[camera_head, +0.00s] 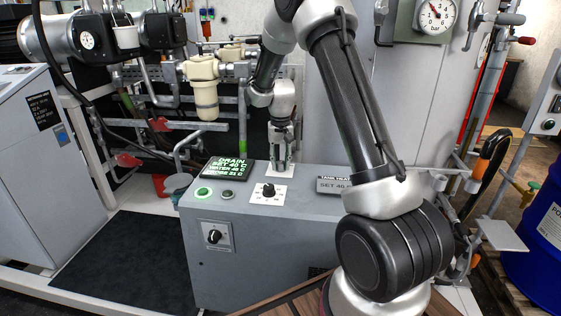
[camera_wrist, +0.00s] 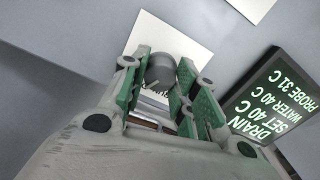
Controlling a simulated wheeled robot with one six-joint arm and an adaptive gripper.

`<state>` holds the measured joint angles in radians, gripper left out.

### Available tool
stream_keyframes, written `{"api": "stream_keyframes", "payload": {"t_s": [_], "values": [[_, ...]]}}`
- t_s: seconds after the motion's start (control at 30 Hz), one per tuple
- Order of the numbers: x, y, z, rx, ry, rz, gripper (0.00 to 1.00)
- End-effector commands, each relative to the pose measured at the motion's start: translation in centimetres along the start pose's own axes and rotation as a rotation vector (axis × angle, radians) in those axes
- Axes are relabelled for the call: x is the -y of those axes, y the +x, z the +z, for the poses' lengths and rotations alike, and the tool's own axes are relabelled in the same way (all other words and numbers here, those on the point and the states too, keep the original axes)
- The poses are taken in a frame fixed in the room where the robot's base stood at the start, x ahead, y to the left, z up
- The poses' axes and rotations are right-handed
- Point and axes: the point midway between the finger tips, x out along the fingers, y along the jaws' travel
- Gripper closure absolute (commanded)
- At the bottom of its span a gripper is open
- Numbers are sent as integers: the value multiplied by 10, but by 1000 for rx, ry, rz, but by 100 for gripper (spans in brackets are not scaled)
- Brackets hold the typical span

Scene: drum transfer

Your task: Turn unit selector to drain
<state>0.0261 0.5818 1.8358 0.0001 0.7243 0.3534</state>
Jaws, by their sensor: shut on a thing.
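My gripper (camera_head: 282,163) points down at a white plate (camera_head: 287,174) at the back of the grey control cabinet's top. In the wrist view its green-padded fingers (camera_wrist: 159,76) are closed on a grey round selector knob (camera_wrist: 160,69), one on each side. The knob stands on its white plate (camera_wrist: 150,36), whose printed marks are mostly hidden by the fingers. In the head view the knob is hidden by the gripper. The black display (camera_head: 228,172) to the left reads DRAIN, SET 40 C, WATER 40 C; it also shows in the wrist view (camera_wrist: 265,100).
A black knob on a white plate (camera_head: 268,192) stands in front of my gripper. A lit green button (camera_head: 203,192) is on the cabinet's left, and a rotary switch (camera_head: 215,236) on its front. A cream filter housing (camera_head: 205,90) and pipes stand behind. A blue drum (camera_head: 540,235) is at right.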

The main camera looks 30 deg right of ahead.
Motion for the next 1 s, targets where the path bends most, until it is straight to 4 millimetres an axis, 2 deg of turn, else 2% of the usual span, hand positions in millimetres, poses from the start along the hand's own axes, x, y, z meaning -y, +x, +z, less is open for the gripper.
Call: {"api": "stream_keyframes", "payload": {"t_s": [0.3, 0.77, 0.8, 0.9, 1.0], "values": [[0, 0, -1, -2, 88, 0, 94], [0, 0, -1, -2, 99, -1, 94], [0, 0, -1, -2, 99, -1, 63], [0, 0, 0, -2, 98, -1, 48], [0, 0, 0, -1, 98, 0, 48]]}}
